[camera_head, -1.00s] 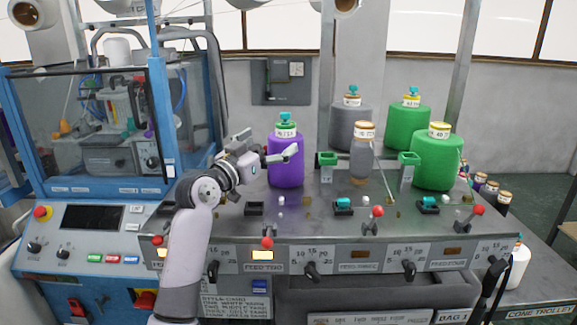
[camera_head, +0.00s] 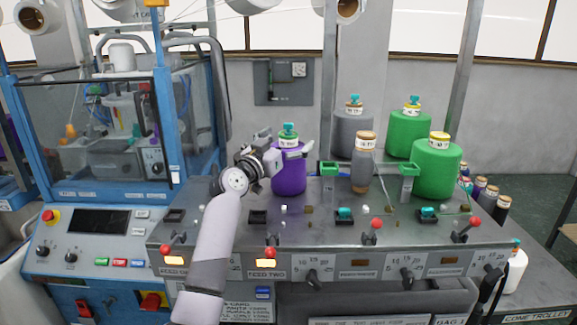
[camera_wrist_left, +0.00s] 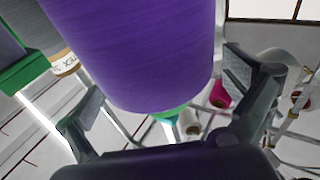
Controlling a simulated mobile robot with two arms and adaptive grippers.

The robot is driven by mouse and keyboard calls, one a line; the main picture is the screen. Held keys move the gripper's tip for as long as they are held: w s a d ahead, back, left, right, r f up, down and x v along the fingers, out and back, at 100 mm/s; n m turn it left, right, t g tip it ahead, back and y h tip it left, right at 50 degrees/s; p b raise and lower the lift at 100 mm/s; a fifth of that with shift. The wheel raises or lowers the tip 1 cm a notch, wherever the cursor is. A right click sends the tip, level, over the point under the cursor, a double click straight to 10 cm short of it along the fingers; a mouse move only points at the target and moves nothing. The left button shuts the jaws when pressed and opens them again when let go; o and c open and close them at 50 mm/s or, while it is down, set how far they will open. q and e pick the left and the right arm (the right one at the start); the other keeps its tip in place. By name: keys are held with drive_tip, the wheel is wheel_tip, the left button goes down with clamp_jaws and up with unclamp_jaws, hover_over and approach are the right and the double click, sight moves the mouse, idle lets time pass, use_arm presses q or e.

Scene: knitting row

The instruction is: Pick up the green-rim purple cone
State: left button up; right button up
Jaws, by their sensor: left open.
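The purple cone (camera_head: 289,178) stands upright on the grey machine top. Its green rim and a teal top piece (camera_head: 288,130) show at its upper end. My left gripper (camera_head: 284,146) is open at the cone's upper part, with one finger seen in front of its label. In the left wrist view the purple cone (camera_wrist_left: 140,45) fills the upper middle, its green rim (camera_wrist_left: 170,114) low in the picture. The open fingers lie to either side of it, with gaps visible; contact cannot be told. My right gripper is not in view.
A larger grey cone (camera_head: 352,135) and two green cones (camera_head: 437,168) stand further right. Red-knobbed levers (camera_head: 270,252) line the front edge. A blue-framed glazed machine (camera_head: 165,120) stands left.

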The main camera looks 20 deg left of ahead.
use_arm(q)
drive_tip(key=shift+c, duration=0.5)
drive_tip(key=shift+f, duration=0.1)
drive_tip(key=c, duration=2.3)
